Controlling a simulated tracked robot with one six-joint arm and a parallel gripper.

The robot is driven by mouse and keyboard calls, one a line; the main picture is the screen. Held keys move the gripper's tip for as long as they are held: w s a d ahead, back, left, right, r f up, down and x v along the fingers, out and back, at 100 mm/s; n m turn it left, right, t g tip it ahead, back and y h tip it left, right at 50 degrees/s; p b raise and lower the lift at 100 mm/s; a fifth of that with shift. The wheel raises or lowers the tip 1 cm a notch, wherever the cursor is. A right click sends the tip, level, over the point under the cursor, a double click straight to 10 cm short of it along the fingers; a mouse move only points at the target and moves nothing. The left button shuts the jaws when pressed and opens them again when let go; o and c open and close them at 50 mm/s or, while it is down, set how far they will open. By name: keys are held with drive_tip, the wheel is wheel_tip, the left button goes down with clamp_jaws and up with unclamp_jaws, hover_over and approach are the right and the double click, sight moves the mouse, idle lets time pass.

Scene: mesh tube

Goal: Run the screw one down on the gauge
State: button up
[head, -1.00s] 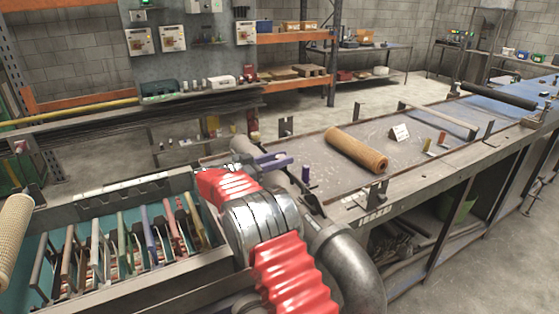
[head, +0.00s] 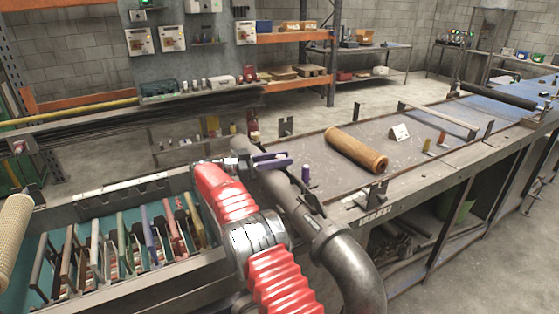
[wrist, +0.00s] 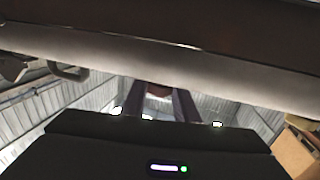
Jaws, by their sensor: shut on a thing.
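My gripper's purple fingers (head: 272,161) show in the head view just past my red arm cover, at the near left end of the workbench. In the wrist view the two fingers (wrist: 165,105) run upward, shut on a small reddish-brown thing (wrist: 158,90). A wide grey band crosses in front and hides their tips. I cannot tell whether the held thing is the screw, and no gauge can be named with certainty.
A brown mesh tube (head: 357,150) lies on the workbench (head: 300,146). A bin of coloured dividers (head: 95,190) is at left. The bench surface around the tube is mostly clear.

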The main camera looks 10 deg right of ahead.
drive_tip(key=shift+d+m+g, duration=0.25)
drive_tip(key=shift+m+g, duration=0.15)
drive_tip(key=shift+g, duration=0.2)
idle(0.3)
drive_tip(key=o, duration=0.8)
drive_tip(key=shift+o, duration=1.3)
drive_tip(key=shift+a, duration=0.1)
